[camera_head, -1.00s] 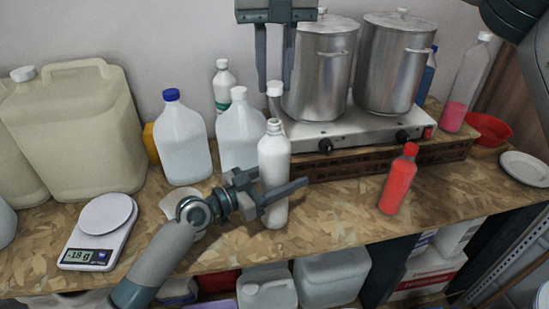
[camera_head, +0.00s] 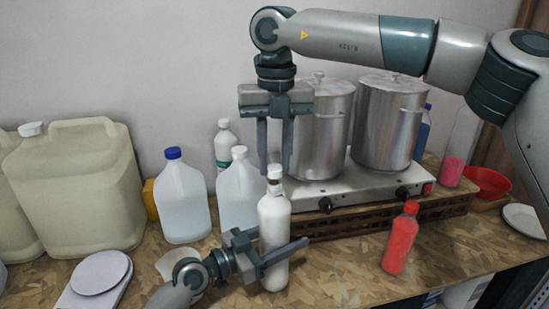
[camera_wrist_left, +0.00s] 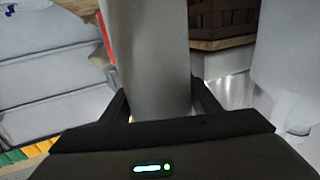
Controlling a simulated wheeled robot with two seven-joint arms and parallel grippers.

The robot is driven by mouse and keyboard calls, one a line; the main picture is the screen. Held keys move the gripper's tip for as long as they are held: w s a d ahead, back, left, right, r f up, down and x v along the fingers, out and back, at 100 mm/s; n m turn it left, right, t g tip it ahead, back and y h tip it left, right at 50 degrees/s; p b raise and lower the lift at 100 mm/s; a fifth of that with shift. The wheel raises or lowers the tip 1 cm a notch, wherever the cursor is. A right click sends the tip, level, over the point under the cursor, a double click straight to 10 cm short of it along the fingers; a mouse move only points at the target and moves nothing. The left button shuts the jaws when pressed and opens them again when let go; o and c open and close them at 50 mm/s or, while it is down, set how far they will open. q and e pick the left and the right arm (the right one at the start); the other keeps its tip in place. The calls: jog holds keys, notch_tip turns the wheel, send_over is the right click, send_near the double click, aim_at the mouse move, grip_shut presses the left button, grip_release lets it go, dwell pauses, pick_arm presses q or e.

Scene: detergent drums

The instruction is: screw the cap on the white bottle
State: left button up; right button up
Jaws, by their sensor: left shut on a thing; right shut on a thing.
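The white bottle (camera_head: 275,228) stands upright on the wooden worktop. My left gripper (camera_head: 275,255) is shut on its body from the left and front. In the left wrist view the bottle (camera_wrist_left: 150,60) fills the space between the two dark fingers (camera_wrist_left: 158,105). I cannot tell whether the cap's thread is engaged.
A red bottle (camera_head: 400,240) stands to the right. Steel pots (camera_head: 388,125) on a hot plate (camera_head: 345,190) are behind it. Translucent jugs (camera_head: 182,200), a large beige canister (camera_head: 75,190) and a scale (camera_head: 98,275) are on the left.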

aim_at(275, 167)
jog(key=shift+f, duration=0.1)
jog(key=shift+f, duration=0.8)
jog(key=shift+f, duration=0.55)
dwell(0.5)
pick_arm(q)
grip_shut()
pick_arm(e)
jog(key=m, duration=0.6)
jog(key=shift+m, duration=0.3)
jog(key=m, duration=0.5)
jog(key=shift+m, duration=0.4)
jog(key=m, duration=1)
jog(key=shift+f, duration=0.1)
